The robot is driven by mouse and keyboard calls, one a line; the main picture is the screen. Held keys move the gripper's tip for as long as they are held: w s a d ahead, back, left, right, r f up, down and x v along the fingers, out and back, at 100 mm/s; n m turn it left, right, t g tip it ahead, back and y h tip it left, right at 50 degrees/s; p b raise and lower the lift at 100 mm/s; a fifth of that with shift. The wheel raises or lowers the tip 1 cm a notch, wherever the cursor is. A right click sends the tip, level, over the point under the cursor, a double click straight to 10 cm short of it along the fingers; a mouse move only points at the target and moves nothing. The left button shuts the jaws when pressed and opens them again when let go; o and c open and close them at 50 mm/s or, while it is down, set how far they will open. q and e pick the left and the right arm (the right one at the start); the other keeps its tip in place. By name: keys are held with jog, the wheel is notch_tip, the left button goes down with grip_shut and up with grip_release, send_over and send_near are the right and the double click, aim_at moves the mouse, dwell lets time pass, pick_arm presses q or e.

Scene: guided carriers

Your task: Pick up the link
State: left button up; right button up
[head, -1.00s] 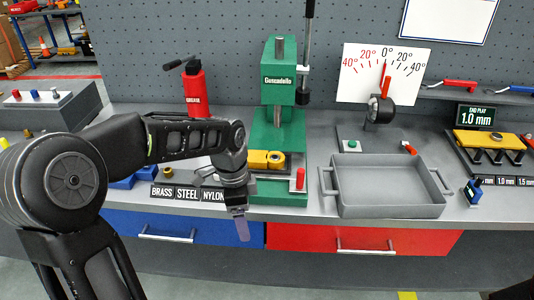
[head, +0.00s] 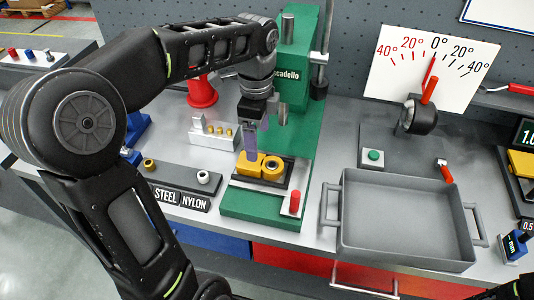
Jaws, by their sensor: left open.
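The link is a yellow piece (head: 250,166) with a round bushing hole at its right end. It lies in the dark fixture on the base of the green press (head: 265,204). My left gripper (head: 251,155) points down at the link's left part, with its fingers open. The fingertips overlap the link in the picture; I cannot tell whether they touch it. The far finger is mostly hidden behind the near one. My right gripper is not in view; only a dark part of me shows at the lower right edge.
A grey tray (head: 405,255) with handles stands right of the press. A red peg (head: 294,202) rises at the press base's front right. STEEL and NYLON labels (head: 180,199) and bushings lie left. The angle gauge (head: 432,75) stands behind the tray. The press column is close behind my gripper.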

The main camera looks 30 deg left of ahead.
aim_at(258, 161)
pick_arm(q)
jog(key=shift+s, duration=0.2)
jog(key=shift+f, duration=1.3)
notch_tip(258, 161, down, 5)
jog(key=shift+f+p, duration=0.1)
jog(key=shift+p, duration=0.45)
jog(key=shift+c, duration=0.2)
grip_shut()
jog(key=shift+w, duration=0.1)
